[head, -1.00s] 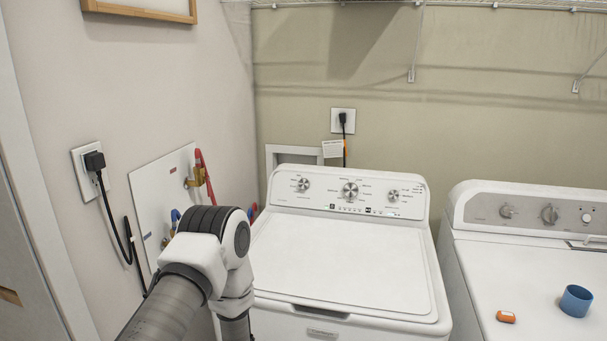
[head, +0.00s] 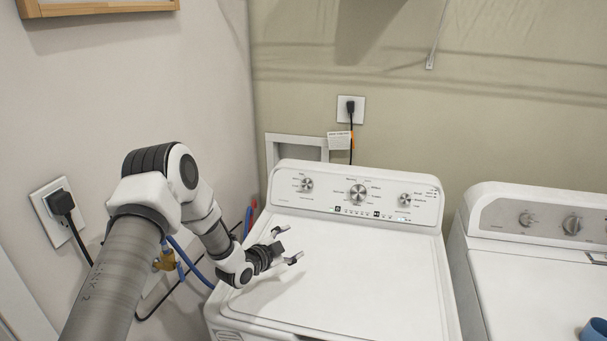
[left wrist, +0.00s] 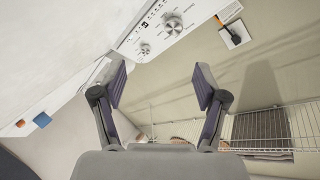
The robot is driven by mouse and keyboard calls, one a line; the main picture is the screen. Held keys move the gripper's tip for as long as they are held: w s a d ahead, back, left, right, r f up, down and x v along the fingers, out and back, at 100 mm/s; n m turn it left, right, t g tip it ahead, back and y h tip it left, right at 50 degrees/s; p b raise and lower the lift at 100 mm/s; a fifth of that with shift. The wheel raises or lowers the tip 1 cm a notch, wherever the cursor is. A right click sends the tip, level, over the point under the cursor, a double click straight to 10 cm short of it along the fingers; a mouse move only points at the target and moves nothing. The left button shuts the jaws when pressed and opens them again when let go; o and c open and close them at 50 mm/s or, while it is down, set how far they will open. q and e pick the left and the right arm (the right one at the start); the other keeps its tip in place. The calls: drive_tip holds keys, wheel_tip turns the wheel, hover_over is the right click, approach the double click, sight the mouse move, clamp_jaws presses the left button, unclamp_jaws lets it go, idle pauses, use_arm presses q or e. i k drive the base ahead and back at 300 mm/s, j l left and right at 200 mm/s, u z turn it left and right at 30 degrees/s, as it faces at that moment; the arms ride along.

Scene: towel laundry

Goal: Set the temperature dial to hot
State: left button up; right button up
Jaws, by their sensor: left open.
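The white washer's control panel (head: 330,208) has a left dial (head: 306,185), a larger middle dial (head: 357,193) and a right dial (head: 405,199). The labels are too small to tell which dial sets temperature. My left gripper (head: 290,244) is open and empty above the left part of the washer lid, in front of the panel and apart from the dials. In the left wrist view, the open fingers (left wrist: 160,78) show with the middle dial (left wrist: 173,25) and right dial (left wrist: 145,48) beyond them. My right gripper is not in view.
A second white machine (head: 510,275) stands to the right, with a blue cup (head: 596,331) on it. An orange item (left wrist: 20,123) also shows in the left wrist view. Blue hoses (head: 190,262) hang by the left wall. The washer lid (head: 350,270) is clear.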

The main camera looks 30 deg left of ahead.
sight(306, 184)
drive_tip(key=i+j, duration=0.7)
drive_tip(key=i, duration=0.15)
